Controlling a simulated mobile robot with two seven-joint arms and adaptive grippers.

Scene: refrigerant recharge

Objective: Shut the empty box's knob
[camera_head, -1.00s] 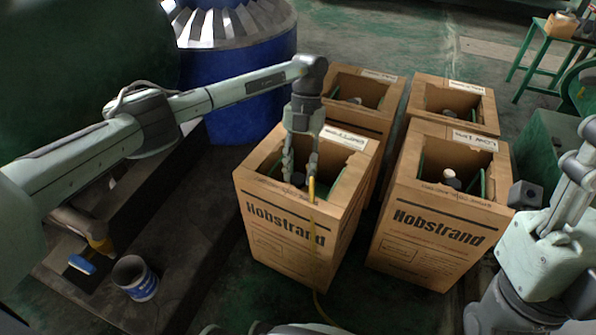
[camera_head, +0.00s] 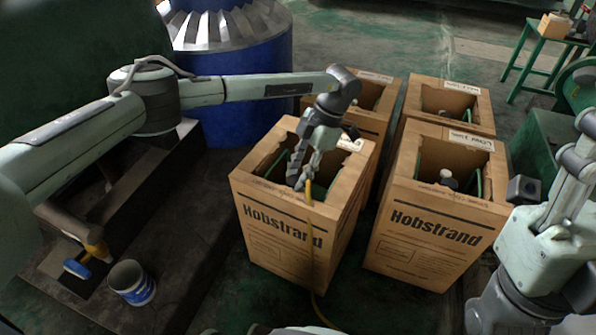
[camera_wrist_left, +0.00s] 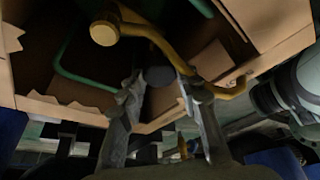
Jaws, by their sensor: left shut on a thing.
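The front left cardboard box (camera_head: 270,235), marked Hobstrand, stands open with a yellow hose (camera_head: 309,225) running out over its front edge. My left gripper (camera_head: 302,186) reaches tilted into its opening. In the left wrist view the fingertips (camera_wrist_left: 160,90) are shut on a dark round knob (camera_wrist_left: 158,76). The yellow hose and its brass end (camera_wrist_left: 104,32) lie just beside the knob, with a green cylinder handle (camera_wrist_left: 72,70) farther left. In the head view the fingers hide the knob. My right arm shows at the right edge, but its gripper does not.
Several more open boxes stand close by, one at the front right (camera_head: 425,235) with a cylinder inside. A blue drum (camera_head: 245,95) stands behind. A small bucket (camera_head: 132,282) and a blue-handled valve (camera_head: 77,268) are at the lower left.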

